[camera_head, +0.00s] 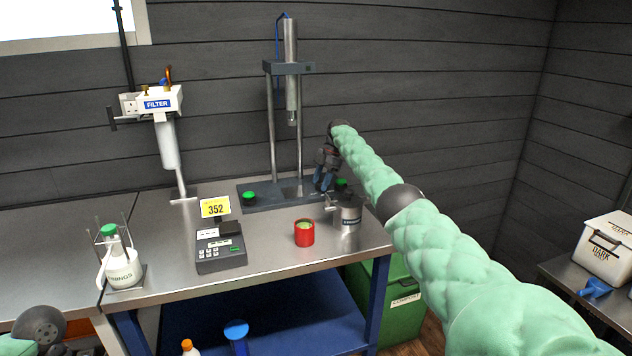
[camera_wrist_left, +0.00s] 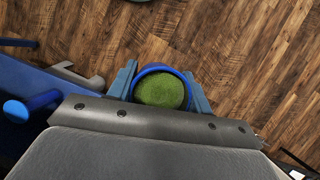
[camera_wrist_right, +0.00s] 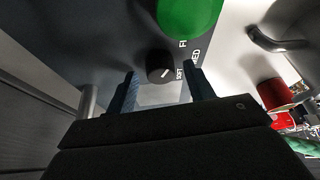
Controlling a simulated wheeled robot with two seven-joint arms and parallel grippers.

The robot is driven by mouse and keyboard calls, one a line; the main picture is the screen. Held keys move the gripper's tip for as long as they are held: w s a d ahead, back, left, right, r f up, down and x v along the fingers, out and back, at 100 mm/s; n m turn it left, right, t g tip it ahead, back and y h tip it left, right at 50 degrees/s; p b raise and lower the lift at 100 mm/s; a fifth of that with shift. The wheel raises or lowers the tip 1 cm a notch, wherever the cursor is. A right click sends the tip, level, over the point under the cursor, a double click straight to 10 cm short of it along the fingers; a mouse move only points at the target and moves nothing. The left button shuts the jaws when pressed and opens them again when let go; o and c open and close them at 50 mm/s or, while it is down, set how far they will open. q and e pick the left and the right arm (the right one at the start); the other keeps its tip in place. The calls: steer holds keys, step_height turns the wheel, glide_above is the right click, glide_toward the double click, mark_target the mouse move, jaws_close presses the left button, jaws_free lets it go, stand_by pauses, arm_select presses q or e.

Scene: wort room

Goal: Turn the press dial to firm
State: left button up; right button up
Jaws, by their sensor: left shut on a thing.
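The press (camera_head: 291,75) stands at the back of the steel bench, with a dark base plate (camera_head: 270,192). Its small dark dial (camera_wrist_right: 160,68) shows in the right wrist view, with a short white mark that seems to point up and right. White lettering beside it is partly hidden by a finger; "FI" can be read. My right gripper (camera_head: 324,184) is at the base's right end. It is open, its fingers (camera_wrist_right: 163,88) on either side of the dial, with no clear contact. My left gripper (camera_wrist_left: 161,88) is shut on a blue-rimmed cup (camera_wrist_left: 161,70) with green contents, low over the floor.
A green button (camera_wrist_right: 187,14) is close beside the dial. A steel pot (camera_head: 347,212) and red cup (camera_head: 304,234) stand just in front of the press. A scale (camera_head: 221,253) and a flask (camera_head: 122,268) are farther left.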

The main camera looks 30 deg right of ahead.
steer(key=shift+r, duration=0.1)
arm_select(q)
steer(key=shift+f+b, duration=0.85)
steer(key=shift+b, duration=0.05)
steer(key=shift+r+p, duration=0.85)
steer(key=shift+p, duration=0.05)
steer(key=shift+r+p, duration=1.1)
arm_select(e)
steer(key=v, duration=1.1)
steer(key=shift+d+r, duration=0.2)
steer(key=shift+r, duration=0.1)
arm_select(q)
steer(key=shift+f, duration=0.1)
arm_select(e)
steer(key=shift+f, duration=0.1)
